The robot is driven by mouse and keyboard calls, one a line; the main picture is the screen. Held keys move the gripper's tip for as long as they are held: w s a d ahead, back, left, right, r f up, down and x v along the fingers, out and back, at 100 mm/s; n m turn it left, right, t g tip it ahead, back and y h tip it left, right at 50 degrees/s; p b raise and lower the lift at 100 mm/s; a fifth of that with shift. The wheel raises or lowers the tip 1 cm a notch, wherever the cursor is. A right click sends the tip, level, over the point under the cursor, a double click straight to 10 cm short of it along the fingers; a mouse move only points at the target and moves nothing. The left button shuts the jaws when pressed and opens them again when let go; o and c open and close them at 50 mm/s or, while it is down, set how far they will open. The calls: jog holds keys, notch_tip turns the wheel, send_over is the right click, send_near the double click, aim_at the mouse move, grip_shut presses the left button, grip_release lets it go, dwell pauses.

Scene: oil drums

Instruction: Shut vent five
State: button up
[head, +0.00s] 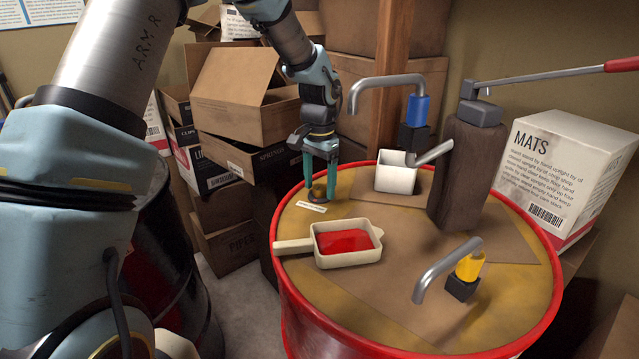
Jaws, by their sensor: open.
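A small dark round fitting with a brassy top (319,190) sits on the drum top near its far left rim. A small white label (311,207) lies just in front of it; its print is too small to read, so I cannot confirm that this is vent five. My gripper (319,190) points down over the fitting, with its two teal fingers apart, one on either side. I cannot tell whether the fingers touch it. Whether the vent is open or shut does not show clearly.
The red-rimmed drum (290,280) carries a cream pan of red liquid (345,255), a white square cup (396,178), a blue-collared spout (418,108), a yellow-collared spout (468,264) and a dark hand pump (468,165). Cardboard boxes (235,90) stand behind; a MATS box (570,160) is right.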

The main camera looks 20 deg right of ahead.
aim_at(319, 187)
notch_tip(319, 187, up, 11)
jog(key=b, duration=0.2)
dwell(0.4)
jog(key=shift+f, duration=0.15)
jog(key=a+f+n, duration=0.3)
jog(key=a+n, duration=0.3)
jog(key=a, duration=1.4)
jog(key=s+a+f+n, duration=0.2)
jog(key=s+a+n, duration=0.1)
jog(key=a, duration=0.4)
jog(key=s+a+f+n+t, duration=0.1)
jog(key=s+a+n, duration=0.2)
jog(key=a, duration=0.5)
jog(key=shift+s+a+f+t, duration=0.2)
jog(key=shift+s+f+t, duration=0.15)
jog(key=shift+s, duration=0.55)
